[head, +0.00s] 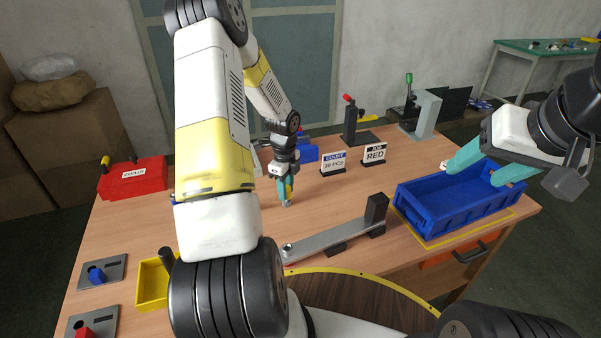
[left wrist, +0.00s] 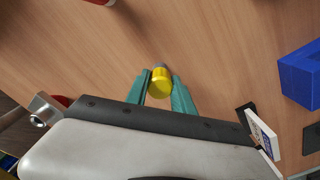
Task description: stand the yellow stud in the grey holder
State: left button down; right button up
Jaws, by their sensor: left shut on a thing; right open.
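My left gripper (head: 285,190) is shut on the yellow stud (left wrist: 160,83), low over the middle of the table. In the left wrist view the stud's round yellow end sits between the two teal fingers. In the head view only a sliver of the stud (head: 290,189) shows beside the fingers. A small grey piece (head: 287,203) shows just below the fingertips and may be the grey holder; I cannot tell whether the stud stands in it or is above it. My right gripper (head: 474,167) is open and empty over the blue crate (head: 440,213).
A grey bar (head: 325,241) with a black block lies in front of the left gripper. Two sign cards (head: 333,163) (head: 374,154) stand behind, to the right. A yellow bin (head: 153,283) and a red box (head: 133,180) are at left. Bare wood lies around the left gripper.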

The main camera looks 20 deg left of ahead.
pick_arm(q)
jog(key=shift+f, duration=0.5)
jog(key=c, duration=1)
grip_release()
jog(key=shift+r, duration=3)
